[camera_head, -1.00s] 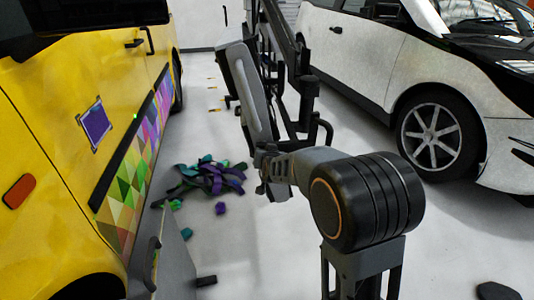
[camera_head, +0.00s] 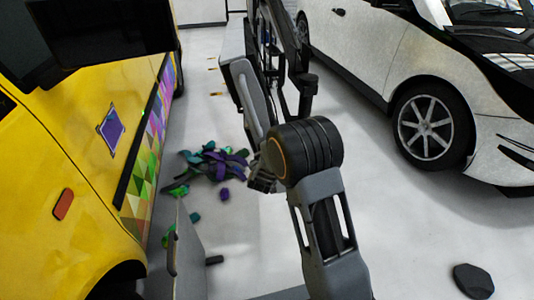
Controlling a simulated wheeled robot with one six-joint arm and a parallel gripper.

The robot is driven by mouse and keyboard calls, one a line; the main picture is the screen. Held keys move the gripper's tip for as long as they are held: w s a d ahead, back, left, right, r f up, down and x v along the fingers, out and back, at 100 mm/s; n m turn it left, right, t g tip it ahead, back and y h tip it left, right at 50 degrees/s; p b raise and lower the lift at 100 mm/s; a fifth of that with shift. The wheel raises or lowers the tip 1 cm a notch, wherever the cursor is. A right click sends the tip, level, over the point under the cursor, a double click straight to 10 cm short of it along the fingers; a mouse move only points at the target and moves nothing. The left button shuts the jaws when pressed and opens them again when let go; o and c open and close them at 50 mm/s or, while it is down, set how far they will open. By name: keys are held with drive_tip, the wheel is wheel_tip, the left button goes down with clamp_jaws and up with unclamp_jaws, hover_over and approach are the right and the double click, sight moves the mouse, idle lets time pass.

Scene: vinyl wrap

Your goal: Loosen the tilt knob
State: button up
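I cannot clearly pick out the tilt knob. A tall black stand (camera_head: 300,55) with a long grey padded panel (camera_head: 249,92) rises in the middle of the view, just beyond my arm. A small dark part on its right side (camera_head: 309,80) could be a knob or a handle, but I cannot tell. My arm's thick black joint, with an orange ring, covers the stand's lower part. My gripper (camera_head: 262,181) seems to be the dark piece just left of and below that joint. It is small and partly hidden, and its fingers cannot be read.
A yellow van (camera_head: 60,150) with a colourful wrap stands close on the left, with a grey panel (camera_head: 188,258) near it. Vinyl scraps (camera_head: 215,163) lie on the floor. A white car (camera_head: 385,60) stands right. A dark flat object (camera_head: 473,280) lies front right on otherwise clear floor.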

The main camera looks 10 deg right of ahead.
idle(0.3)
drive_tip(key=o, duration=0.9)
drive_tip(key=p+v, duration=0.2)
drive_tip(key=v, duration=1.1)
drive_tip(key=shift+s+a+p, duration=0.25)
drive_tip(key=shift+s+p, duration=0.1)
drive_tip(key=shift+p, duration=0.05)
